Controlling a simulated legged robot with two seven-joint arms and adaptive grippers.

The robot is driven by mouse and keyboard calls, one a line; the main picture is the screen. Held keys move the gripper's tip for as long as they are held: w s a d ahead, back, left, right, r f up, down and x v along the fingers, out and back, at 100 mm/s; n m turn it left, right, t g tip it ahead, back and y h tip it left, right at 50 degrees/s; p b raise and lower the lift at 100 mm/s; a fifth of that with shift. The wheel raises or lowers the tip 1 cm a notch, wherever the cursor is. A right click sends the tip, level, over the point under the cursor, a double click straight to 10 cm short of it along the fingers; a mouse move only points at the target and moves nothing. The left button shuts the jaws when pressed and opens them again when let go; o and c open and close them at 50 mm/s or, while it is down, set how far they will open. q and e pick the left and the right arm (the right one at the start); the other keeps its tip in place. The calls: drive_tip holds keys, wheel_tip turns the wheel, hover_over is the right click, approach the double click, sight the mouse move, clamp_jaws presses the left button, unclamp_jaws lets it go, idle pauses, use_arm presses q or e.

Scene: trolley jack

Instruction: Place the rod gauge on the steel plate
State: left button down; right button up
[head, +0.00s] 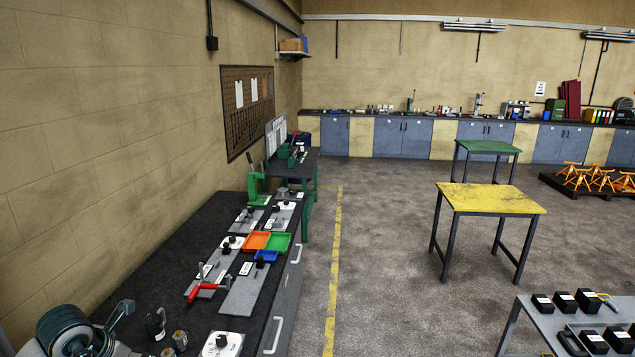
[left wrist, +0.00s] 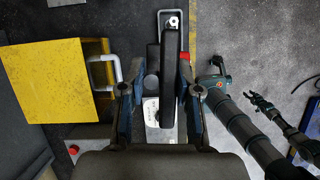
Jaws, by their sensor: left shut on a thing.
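In the left wrist view my left gripper (left wrist: 161,68) is shut on a long dark bar (left wrist: 171,45), which I take to be the rod gauge. Neither gripper shows in the head view. There, several grey steel plates (head: 240,296) lie on the dark bench; I cannot tell which is the task's plate.
In the head view, a red-handled clamp (head: 205,289), an orange tray (head: 255,240), a green tray (head: 278,243) and a blue tray (head: 266,257) crowd the bench. A yellow table (head: 490,198) stands apart. The floor between is clear. A yellow box (left wrist: 60,80) shows in the wrist view.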

use_arm(q)
drive_tip(key=shift+d+r, duration=0.15)
drive_tip(key=shift+d, duration=0.3)
drive_tip(key=shift+w+d, duration=0.15)
drive_tip(key=shift+d, duration=0.2)
drive_tip(key=w+d+m+h, duration=0.2)
drive_tip(key=d+m, duration=0.3)
drive_tip(key=d, duration=1.7)
drive_tip(key=s+a+f+m+g+y+b, duration=0.1)
drive_tip(key=f+m+g, duration=0.3)
drive_tip(key=f+m, duration=0.8)
drive_tip(key=a+f+m+g+y+b, duration=0.1)
drive_tip(key=a+f+m+g+b, duration=0.1)
drive_tip(key=f+m, duration=1.1)
drive_tip(key=m+g+b, duration=0.1)
drive_tip(key=m+g, duration=0.1)
drive_tip(key=m, duration=0.2)
drive_tip(key=shift+s+a+f+g+y+b, duration=0.25)
drive_tip(key=shift+s+a+g+y+b, duration=0.15)
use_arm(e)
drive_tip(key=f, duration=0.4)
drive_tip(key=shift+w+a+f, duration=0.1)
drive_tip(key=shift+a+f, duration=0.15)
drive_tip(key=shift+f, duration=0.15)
use_arm(q)
drive_tip(key=shift+a, duration=0.1)
